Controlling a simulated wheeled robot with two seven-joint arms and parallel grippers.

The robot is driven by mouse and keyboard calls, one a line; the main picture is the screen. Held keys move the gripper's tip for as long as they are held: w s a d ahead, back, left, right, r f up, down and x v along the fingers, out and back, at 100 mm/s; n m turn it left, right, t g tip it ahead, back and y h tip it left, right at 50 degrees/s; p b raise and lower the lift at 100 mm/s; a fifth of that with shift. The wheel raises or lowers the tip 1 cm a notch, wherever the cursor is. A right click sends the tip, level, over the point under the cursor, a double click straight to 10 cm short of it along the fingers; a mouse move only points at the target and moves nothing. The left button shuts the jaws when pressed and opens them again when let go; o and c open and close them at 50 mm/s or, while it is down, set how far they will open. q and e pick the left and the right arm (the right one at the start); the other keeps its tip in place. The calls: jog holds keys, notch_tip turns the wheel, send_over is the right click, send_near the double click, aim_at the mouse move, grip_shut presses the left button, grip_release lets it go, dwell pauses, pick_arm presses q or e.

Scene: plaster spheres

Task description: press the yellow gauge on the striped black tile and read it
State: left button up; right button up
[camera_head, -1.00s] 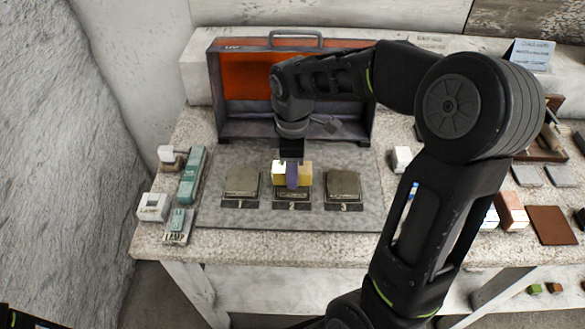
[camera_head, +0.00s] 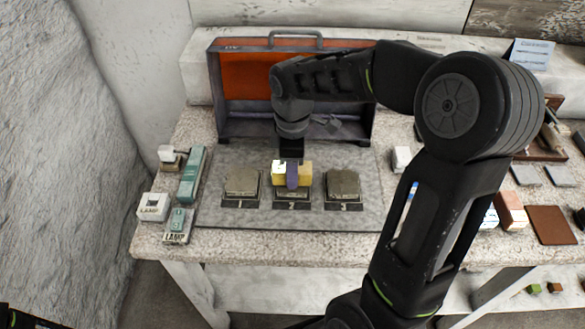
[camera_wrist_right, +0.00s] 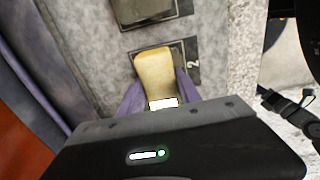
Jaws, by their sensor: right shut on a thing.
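My right gripper (camera_head: 291,184) is shut on the yellow gauge (camera_head: 278,173), a pale yellow block, at the middle pad marked 2. In the right wrist view the gauge (camera_wrist_right: 154,75) sits between the two purple fingers. The pad (camera_head: 292,196) is mostly hidden under the gauge and fingers, so I cannot tell its stripes or whether the gauge touches it. Grey pads on dark bases stand on both sides, pad 1 (camera_head: 241,182) and pad 3 (camera_head: 343,186). No reading shows on the gauge. My left gripper is not in view.
An open case with an orange inside (camera_head: 243,80) stands behind the pads. Teal and white instruments, including a long teal box (camera_head: 192,174), stand at the left. A white block (camera_head: 401,159) and a brown square (camera_head: 551,225) lie at the right. My right arm covers part of the table.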

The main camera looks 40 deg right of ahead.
jog(key=shift+f, duration=0.1)
jog(key=shift+r+p, duration=2.9)
jog(key=shift+r, duration=0.7)
